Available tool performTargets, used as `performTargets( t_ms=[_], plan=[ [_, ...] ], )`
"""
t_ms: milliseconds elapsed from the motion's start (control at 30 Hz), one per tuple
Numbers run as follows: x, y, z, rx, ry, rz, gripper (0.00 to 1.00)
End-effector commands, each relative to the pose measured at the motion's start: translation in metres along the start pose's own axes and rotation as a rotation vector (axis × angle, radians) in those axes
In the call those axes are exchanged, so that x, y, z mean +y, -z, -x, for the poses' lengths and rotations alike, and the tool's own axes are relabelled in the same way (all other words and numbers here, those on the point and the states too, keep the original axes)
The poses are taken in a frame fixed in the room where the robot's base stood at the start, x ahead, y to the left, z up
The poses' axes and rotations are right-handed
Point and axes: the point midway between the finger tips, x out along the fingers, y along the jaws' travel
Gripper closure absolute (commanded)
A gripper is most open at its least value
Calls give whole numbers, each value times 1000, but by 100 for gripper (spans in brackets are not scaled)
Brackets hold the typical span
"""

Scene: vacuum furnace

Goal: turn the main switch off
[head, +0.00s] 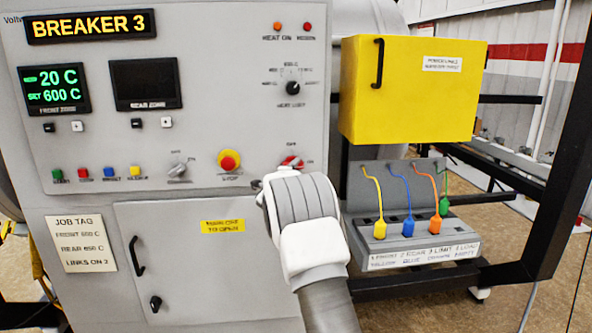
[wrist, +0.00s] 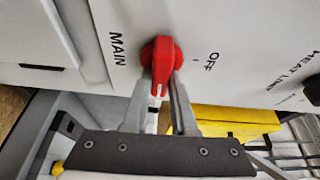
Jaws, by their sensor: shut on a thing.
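The red main switch (head: 292,162) sits on the grey panel, to the right of the emergency stop, and is partly hidden by my arm in the head view. In the wrist view the red switch handle (wrist: 162,66) lies between my two fingers, under the word MAIN on its left and OFF at its upper right. The handle's white mark faces down in that view, away from the OFF label. My gripper (wrist: 160,96) is shut on the handle. In the head view my fingers are hidden behind my white wrist.
A red and yellow emergency stop (head: 229,161) is just left of the switch. The heat limit knob (head: 292,88) is above it. A yellow box (head: 410,90) juts out at the right, over a link board (head: 420,258) with several coloured plugs. The display reads BREAKER 3.

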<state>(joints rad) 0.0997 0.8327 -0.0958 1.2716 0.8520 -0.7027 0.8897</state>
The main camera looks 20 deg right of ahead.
Motion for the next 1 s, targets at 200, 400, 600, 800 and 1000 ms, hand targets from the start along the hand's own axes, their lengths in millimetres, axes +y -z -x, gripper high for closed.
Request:
performTargets(
  t_ms=[200, 400, 600, 800, 1000],
  plan=[
    [4, -1, 0, -1, 49, 113, 100],
    [5, -1, 0, 0, 117, 275, 100],
    [3, -1, 1, 0, 190, 451, 100],
    [2, -2, 1, 0, 262, 627, 100],
    [1, -3, 1, 1, 335, 803, 100]
  ],
)
